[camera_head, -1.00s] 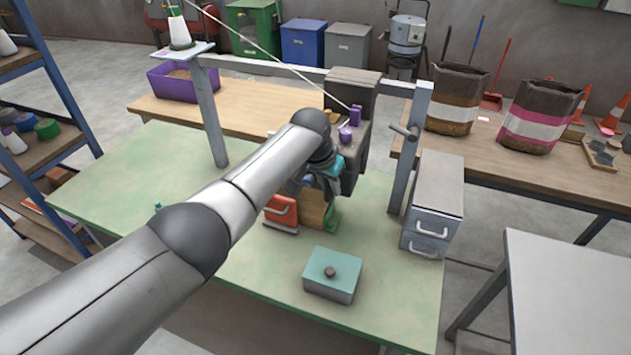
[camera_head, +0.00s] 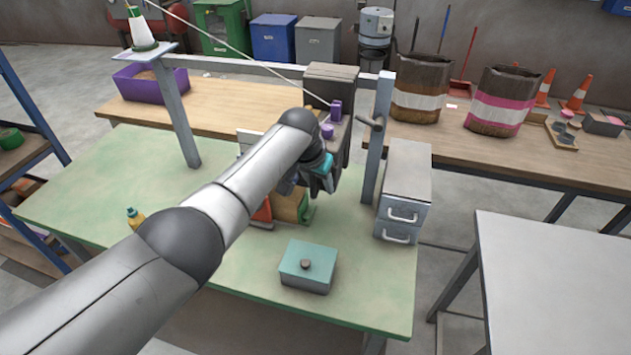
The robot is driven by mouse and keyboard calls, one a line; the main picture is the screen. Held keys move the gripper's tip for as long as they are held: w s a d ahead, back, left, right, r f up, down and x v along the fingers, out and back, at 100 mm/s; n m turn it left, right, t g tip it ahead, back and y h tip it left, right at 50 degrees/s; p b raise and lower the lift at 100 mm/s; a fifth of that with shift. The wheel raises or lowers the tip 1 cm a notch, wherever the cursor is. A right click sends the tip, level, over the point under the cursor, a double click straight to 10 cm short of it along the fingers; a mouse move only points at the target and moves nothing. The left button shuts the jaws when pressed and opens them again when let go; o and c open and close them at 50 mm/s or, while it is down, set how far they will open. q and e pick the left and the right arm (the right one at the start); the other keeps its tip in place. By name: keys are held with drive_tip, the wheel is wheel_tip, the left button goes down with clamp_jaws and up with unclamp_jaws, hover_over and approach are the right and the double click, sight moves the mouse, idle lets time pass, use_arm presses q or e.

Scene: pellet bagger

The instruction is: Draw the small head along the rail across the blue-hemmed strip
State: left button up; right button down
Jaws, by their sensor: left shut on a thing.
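My left gripper (camera_head: 321,182) is at the end of my arm, over the green table (camera_head: 115,170), in front of the dark grey upright machine (camera_head: 330,72) with purple parts. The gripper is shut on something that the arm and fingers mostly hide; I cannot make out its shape. A teal patch shows at the wrist. A tan block (camera_head: 290,208) stands just below and left of the gripper, partly behind my arm. I cannot pick out the blue-hemmed strip or the rail for certain. My right gripper is not in view.
A grey frame post (camera_head: 378,140) with a side handle stands right of the gripper, beside a grey drawer box (camera_head: 407,180). A teal lidded box (camera_head: 308,268) sits in front. A purple bin (camera_head: 150,84) is at back left.

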use_arm(q)
drive_tip(key=shift+d+r, duration=0.1)
drive_tip(key=shift+d, duration=0.1)
idle(0.3)
drive_tip(key=p+v, duration=0.1)
drive_tip(key=v, duration=1.4)
drive_tip(key=shift+a, duration=0.25)
